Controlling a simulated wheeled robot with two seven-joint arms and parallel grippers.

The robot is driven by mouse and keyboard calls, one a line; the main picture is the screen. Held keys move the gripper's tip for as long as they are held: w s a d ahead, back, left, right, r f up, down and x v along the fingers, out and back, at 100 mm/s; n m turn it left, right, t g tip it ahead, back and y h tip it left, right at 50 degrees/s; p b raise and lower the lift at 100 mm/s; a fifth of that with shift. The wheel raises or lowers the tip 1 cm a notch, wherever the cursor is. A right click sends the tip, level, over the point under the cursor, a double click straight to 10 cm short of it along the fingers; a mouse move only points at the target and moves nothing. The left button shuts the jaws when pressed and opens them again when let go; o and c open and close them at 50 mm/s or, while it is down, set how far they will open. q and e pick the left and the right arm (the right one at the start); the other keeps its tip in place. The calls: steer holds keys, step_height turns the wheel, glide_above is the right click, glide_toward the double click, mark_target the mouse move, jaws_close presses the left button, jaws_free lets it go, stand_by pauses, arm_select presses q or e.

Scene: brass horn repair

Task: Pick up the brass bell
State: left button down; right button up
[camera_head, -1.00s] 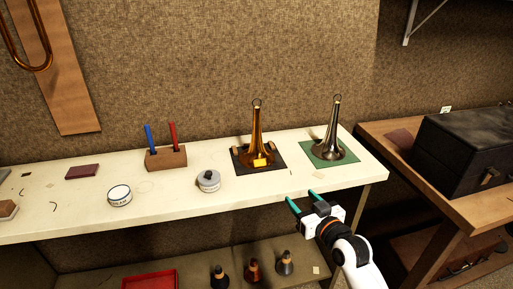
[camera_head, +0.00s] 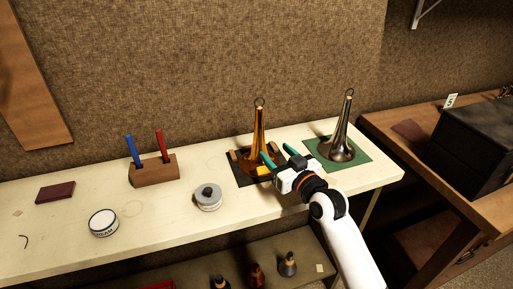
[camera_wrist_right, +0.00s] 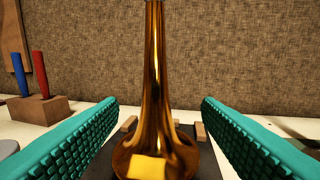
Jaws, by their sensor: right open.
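The brass bell (camera_head: 259,131) stands upright, flare down, on a dark mat (camera_head: 243,179) on the white bench. It has a ring at its top and a yellow label near its base. My right gripper (camera_head: 278,154) is open in front of the bell, its teal fingers pointing at it. In the right wrist view the brass bell (camera_wrist_right: 156,95) stands between and beyond the two open fingers (camera_wrist_right: 150,135); I see no contact. Its lower flare is partly hidden by the gripper in the head view. My left gripper is not in view.
A silver-grey bell (camera_head: 343,135) stands on a green mat (camera_head: 361,160) just right of my arm. A grey round tin (camera_head: 208,199), a white tin (camera_head: 103,223) and a wooden block with blue and red tools (camera_head: 153,172) stand to the left. A dark case (camera_head: 485,145) is at right.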

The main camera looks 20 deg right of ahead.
mark_target(263, 143)
steer(key=x, duration=0.6)
steer(key=p+x, duration=0.1)
steer(key=x, duration=0.2)
steer(key=shift+s+a+f, duration=0.1)
steer(key=shift+a+f, duration=0.1)
steer(key=shift+a, duration=0.1)
steer(key=c, duration=1.2)
